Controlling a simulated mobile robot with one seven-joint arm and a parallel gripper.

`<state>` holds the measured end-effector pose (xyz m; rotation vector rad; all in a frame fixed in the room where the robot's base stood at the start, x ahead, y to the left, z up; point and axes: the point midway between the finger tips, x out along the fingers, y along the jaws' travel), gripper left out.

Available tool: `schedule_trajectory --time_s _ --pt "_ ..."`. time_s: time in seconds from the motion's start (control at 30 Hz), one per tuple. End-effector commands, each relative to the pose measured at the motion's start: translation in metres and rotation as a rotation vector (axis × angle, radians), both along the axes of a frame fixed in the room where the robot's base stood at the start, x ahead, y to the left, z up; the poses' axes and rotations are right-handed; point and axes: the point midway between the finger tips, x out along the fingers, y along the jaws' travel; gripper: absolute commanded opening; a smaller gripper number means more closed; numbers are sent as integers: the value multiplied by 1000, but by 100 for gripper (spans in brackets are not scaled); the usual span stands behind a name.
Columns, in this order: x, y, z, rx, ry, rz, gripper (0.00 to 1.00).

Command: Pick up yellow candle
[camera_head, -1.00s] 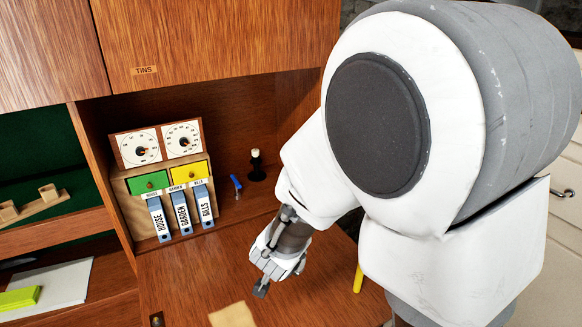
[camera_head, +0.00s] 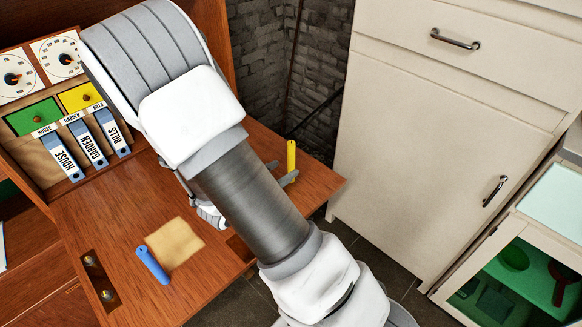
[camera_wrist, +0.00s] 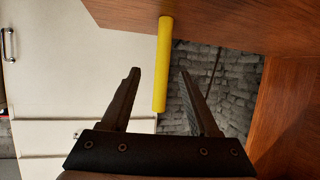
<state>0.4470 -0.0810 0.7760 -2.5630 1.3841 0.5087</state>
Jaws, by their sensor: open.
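The yellow candle (camera_head: 291,157) is a slim cylinder standing upright near the right edge of the wooden desk top (camera_head: 318,182). In the head view, its lower part is by my gripper's fingers (camera_head: 282,172), and my arm hides most of the gripper. In the wrist view, the picture is upside down, and the candle (camera_wrist: 163,60) hangs from the desk at the top. Its free end appears in the gap between my open fingers (camera_wrist: 159,72), closer to the left one, with no contact visible. I cannot tell whether it is between them or just beyond.
A blue candle-like stick (camera_head: 152,265) and a tan sheet (camera_head: 174,243) lie on the desk. Blue binders (camera_head: 88,143) and a dial box (camera_head: 60,110) stand at the back left. A white cabinet (camera_head: 430,150) stands right of the desk, across a floor gap.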

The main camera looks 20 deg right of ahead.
Motion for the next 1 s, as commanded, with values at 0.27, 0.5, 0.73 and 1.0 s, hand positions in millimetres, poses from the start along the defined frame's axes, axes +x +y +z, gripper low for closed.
schedule_trajectory --time_s 0.27,0.5,0.73,1.0 --pt "19 -28 -15 2 -1 1 61" --pt "28 -41 -21 1 -1 -2 61" --pt "47 -66 -32 1 0 -1 61" --pt "49 -69 -31 1 0 1 59"
